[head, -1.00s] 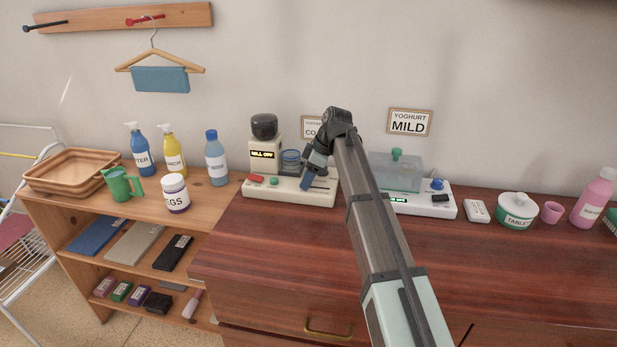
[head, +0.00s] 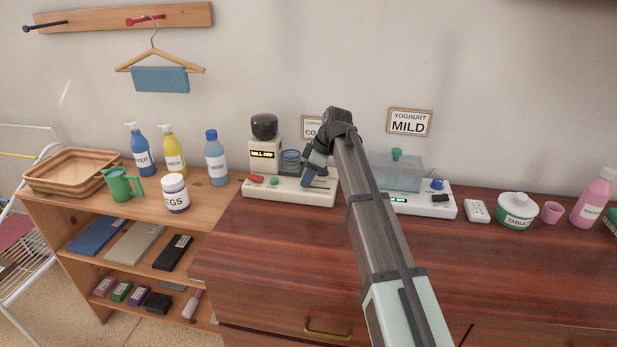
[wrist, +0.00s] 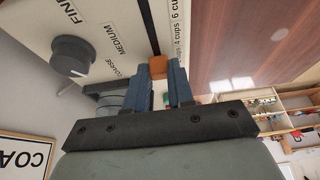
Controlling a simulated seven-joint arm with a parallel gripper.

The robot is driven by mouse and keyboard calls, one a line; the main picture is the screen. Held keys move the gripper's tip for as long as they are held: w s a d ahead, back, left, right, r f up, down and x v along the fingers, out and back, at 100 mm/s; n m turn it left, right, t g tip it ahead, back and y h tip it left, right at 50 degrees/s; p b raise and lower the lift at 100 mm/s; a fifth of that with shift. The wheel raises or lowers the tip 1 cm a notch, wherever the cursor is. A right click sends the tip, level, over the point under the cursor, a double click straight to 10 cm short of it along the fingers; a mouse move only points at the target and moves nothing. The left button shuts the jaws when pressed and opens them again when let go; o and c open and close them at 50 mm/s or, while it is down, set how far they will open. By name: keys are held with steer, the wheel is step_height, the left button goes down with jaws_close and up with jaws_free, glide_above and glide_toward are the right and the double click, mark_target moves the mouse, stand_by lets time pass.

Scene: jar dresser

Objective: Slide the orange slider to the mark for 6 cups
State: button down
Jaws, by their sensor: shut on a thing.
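The orange slider (wrist: 157,66) shows between the blue fingertips of my gripper (wrist: 166,76) in the wrist view. My gripper is shut on it. The slider sits at the near end of a dark slot, close to the "4 cups" mark (wrist: 180,47). The "6 cups" mark (wrist: 175,10) is farther along the same edge. In the head view my gripper (head: 308,180) is at the right part of the white mill base (head: 290,192) and hides the slider.
A grey knob (wrist: 72,55) beside grind labels stands near the slot. A yoghurt maker (head: 428,203) stands to the right. The dresser top in front is clear.

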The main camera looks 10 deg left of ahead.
steer(key=shift+d, duration=3.25)
steer(key=c, duration=1)
jaws_free()
steer(key=shift+o, duration=0.2)
steer(key=v, duration=1.4)
steer(key=shift+f, duration=0.15)
